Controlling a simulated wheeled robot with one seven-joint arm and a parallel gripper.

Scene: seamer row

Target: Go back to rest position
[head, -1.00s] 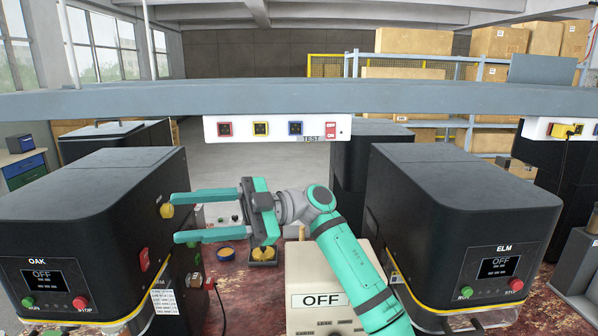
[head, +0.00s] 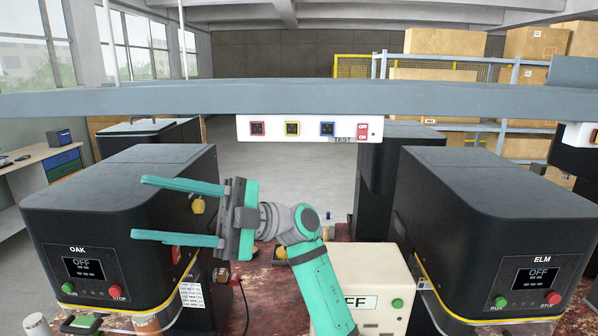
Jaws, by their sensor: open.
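My gripper (head: 180,212) is open, its two long teal fingers pointing left with nothing between them. In the picture it lies in front of the right side of the black OAK machine (head: 110,180). Whether it touches that machine cannot be told. My teal arm runs from the gripper down to the lower middle of the view. It hides part of the white OFF box (head: 372,290) and of the worktop behind.
The black ELM machine (head: 490,200) stands at right. A yellow knob (head: 198,206) and a red switch (head: 177,255) are on OAK's side. A white socket strip (head: 310,129) hangs from a grey beam (head: 300,100) across the view. Open floor shows behind.

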